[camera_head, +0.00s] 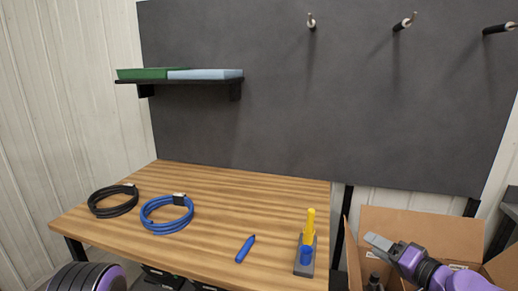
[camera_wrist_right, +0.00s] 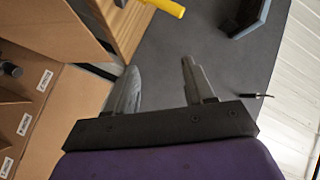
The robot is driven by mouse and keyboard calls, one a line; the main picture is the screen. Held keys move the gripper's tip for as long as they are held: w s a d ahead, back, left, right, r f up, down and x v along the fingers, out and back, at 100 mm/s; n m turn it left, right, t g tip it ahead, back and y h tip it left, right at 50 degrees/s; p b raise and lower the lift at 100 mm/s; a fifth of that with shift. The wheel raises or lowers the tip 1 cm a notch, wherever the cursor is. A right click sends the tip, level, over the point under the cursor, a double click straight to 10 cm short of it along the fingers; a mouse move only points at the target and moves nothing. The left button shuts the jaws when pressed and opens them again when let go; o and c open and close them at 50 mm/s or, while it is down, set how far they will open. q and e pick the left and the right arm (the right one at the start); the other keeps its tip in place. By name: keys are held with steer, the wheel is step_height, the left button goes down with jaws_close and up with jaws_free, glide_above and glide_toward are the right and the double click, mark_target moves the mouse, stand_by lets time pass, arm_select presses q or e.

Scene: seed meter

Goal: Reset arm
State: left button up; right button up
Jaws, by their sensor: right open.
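My right gripper (camera_head: 378,243) is at the lower right in the head view, over the open cardboard box (camera_head: 420,229). In the right wrist view my right gripper (camera_wrist_right: 160,85) has its two fingers apart with nothing between them. At the lower left of the head view, a purple and dark part of my own body shows, but my left gripper is not seen.
On the wooden table (camera_head: 220,200) lie a black cable coil (camera_head: 113,202), a blue cable coil (camera_head: 167,214) and a blue pen-like object (camera_head: 245,248). A grey holder (camera_head: 305,258) with yellow and blue parts stands near the right edge. A shelf (camera_head: 180,81) and pegs are on the wall.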

steer(key=s+d+f+m+g+h+b, duration=0.1)
steer(key=s+f+m+g+h+b, duration=0.25)
steer(key=f, duration=0.85)
steer(key=s+f+m+g+h+b, duration=0.1)
steer(key=s+f+m+g+h, duration=0.3)
steer(key=f, duration=0.9)
steer(key=s+f+n+g+h+b, duration=0.1)
steer(key=s+f+n+b, duration=0.1)
steer(key=s+f, duration=0.7)
steer(key=s+f+n+g+h+b, duration=0.2)
steer(key=s+f+n, duration=0.2)
steer(key=s+f, duration=0.6)
steer(key=s, duration=0.8)
steer(key=shift+a+n, duration=0.35)
